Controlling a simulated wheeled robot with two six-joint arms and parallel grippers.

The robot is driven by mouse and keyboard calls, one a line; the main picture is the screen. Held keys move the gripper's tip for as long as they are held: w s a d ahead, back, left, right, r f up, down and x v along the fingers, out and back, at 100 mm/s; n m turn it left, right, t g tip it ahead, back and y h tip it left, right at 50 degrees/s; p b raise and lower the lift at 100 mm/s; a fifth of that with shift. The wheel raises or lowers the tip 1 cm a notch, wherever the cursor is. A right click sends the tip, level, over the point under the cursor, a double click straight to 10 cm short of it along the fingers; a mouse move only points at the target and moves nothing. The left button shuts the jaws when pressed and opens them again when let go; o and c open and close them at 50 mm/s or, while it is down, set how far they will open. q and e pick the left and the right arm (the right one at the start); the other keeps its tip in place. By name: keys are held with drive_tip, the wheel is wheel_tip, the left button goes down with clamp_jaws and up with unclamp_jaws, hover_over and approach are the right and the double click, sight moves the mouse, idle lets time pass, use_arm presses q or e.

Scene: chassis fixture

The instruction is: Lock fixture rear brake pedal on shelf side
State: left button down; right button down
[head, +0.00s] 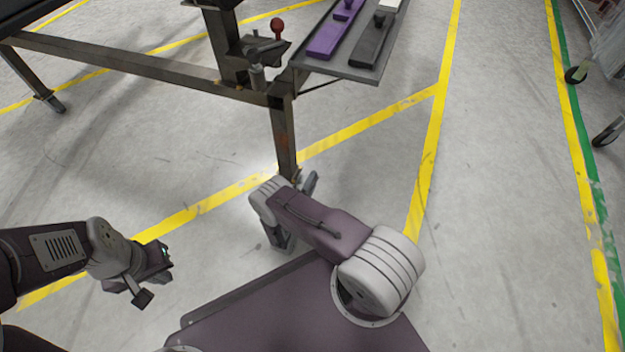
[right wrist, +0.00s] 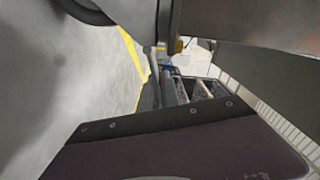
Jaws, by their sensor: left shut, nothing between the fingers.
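The fixture is a dark metal frame (head: 150,68) on legs. Its near leg (head: 284,140) comes down behind my right arm. I cannot make out a brake pedal at its foot, which my right wrist largely hides in the head view. My right gripper (head: 282,236) points down close to the foot of this leg. Its fingers are mostly hidden, so I cannot tell their opening. My left gripper (head: 150,278) is shut and empty, above bare floor at the lower left, well apart from the frame.
A shelf (head: 357,70) with purple and dark parts (head: 331,36) sits on the frame at the top. A red-knobbed lever (head: 277,29) stands beside it. A wheeled cart (head: 607,70) is at the far right. The floor between is clear, with yellow lines (head: 433,150).

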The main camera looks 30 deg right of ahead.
drive_tip(key=shift+s+f+m, duration=0.1)
drive_tip(key=shift+f+m, duration=0.4)
drive_tip(key=shift+m, duration=0.5)
drive_tip(key=f+m, duration=0.1)
drive_tip(key=m, duration=0.2)
drive_tip(key=shift+f, duration=0.2)
drive_tip(key=c, duration=1.6)
unclamp_jaws()
